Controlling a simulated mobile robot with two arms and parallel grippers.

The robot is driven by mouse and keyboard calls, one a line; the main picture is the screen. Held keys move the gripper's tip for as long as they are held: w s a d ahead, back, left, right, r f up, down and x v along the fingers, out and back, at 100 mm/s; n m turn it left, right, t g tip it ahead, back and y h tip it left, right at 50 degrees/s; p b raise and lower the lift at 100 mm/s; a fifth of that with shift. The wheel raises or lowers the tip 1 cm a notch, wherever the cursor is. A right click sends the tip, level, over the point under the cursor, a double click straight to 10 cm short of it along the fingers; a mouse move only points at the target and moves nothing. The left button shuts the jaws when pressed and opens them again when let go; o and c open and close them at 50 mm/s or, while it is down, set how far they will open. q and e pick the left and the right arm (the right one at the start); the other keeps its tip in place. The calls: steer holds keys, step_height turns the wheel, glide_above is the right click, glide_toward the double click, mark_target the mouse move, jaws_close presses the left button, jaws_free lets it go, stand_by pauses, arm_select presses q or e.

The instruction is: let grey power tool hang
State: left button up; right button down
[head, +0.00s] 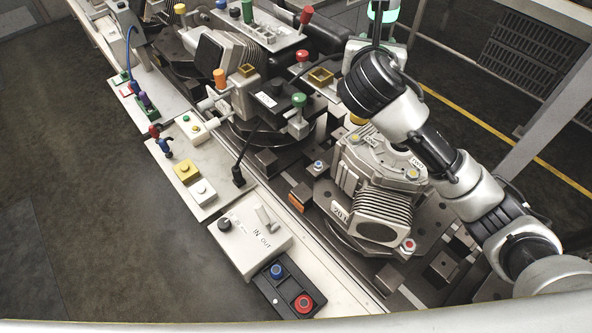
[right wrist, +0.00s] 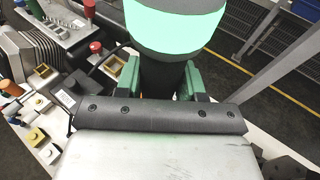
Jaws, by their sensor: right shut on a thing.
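The grey power tool (head: 384,14) is at the top of the head view, with a glowing green band and its top cut off by the frame edge. My right gripper (head: 376,44) is at its lower part. In the right wrist view the tool (right wrist: 172,32) shows a grey top, a wide green-lit band and a dark grip. The green-padded fingers of my right gripper (right wrist: 164,80) are shut on that grip, one on each side. The tool is held above the conveyor line. What it hangs from, if anything, is out of view. My left gripper is not in view.
Below my right arm sits a grey ribbed housing (head: 372,185) on a fixture. A black fixture with coloured knobs (head: 265,100) is left of it. Button panels (head: 250,235) line the conveyor's near edge. A pale post (head: 545,105) stands at right. The floor at left is clear.

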steer(key=shift+f, duration=0.1)
steer(key=s+a+f+b, duration=0.2)
steer(key=a+f, duration=0.5)
steer(key=f, duration=0.3)
steer(key=s+a+f+b, duration=0.2)
steer(key=a+f+b, duration=0.1)
steer(key=a+f, duration=0.5)
steer(key=shift+f, duration=0.95)
stand_by(0.6)
stand_by(0.7)
steer(key=c, duration=1)
jaws_free()
